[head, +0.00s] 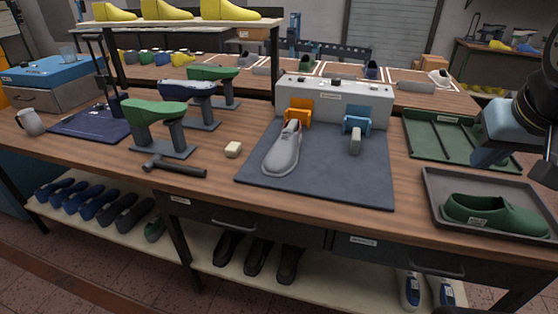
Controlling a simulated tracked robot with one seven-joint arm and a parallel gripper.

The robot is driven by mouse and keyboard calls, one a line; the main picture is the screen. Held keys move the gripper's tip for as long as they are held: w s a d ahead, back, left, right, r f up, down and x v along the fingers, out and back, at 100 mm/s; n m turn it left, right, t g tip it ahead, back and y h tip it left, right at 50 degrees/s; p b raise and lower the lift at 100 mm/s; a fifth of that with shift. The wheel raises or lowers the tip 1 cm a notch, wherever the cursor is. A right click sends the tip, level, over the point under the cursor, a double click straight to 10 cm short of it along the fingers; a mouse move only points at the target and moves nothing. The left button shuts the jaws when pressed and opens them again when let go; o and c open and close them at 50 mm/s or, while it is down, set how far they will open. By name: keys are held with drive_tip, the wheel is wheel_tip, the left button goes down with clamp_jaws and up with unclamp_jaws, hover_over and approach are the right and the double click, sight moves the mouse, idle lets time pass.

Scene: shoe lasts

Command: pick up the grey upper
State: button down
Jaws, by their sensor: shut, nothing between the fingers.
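The grey upper (282,150) is a light grey shoe shape. It lies on the dark mat (340,190) in the middle of the bench, its heel end near the orange holder (298,112) of the grey machine. My gripper (547,170) is at the right edge of the head view, partly cut off, far to the right of the grey upper and above the tray side of the bench. It is shut and empty.
A grey tray (432,214) with a green shoe (495,215) is at the right, a green tray (412,141) behind it. The grey machine (335,98) has a blue holder (357,121). Left are green lasts on stands (153,111), a hammer (180,168) and a cream block (233,149).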

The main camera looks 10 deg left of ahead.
drive_tip(key=w+a+f+n+g+h, duration=0.2)
drive_tip(key=w+f+n+g+h, duration=0.2)
drive_tip(key=w+f+n+h, duration=0.35)
drive_tip(key=w+a+f+n+t+h, duration=0.3)
drive_tip(key=w+a+f+n+t, duration=0.3)
drive_tip(key=a+n, duration=0.45)
drive_tip(key=s+a+f+n+t+y, duration=0.1)
drive_tip(key=a+f+n+t+y, duration=0.2)
drive_tip(key=a+f+n, duration=0.45)
drive_tip(key=s+a+f+n+t+y, duration=0.1)
drive_tip(key=a+f+n+t+y, duration=0.2)
drive_tip(key=a, duration=0.8)
drive_tip(key=s+a+f+n+t+y, duration=0.1)
drive_tip(key=a+f+n+t+y, duration=0.25)
drive_tip(key=a+n, duration=0.5)
drive_tip(key=shift+m+t, duration=0.45)
drive_tip(key=shift+m, duration=0.45)
drive_tip(key=w, duration=1.3)
drive_tip(key=shift+w+r, duration=0.2)
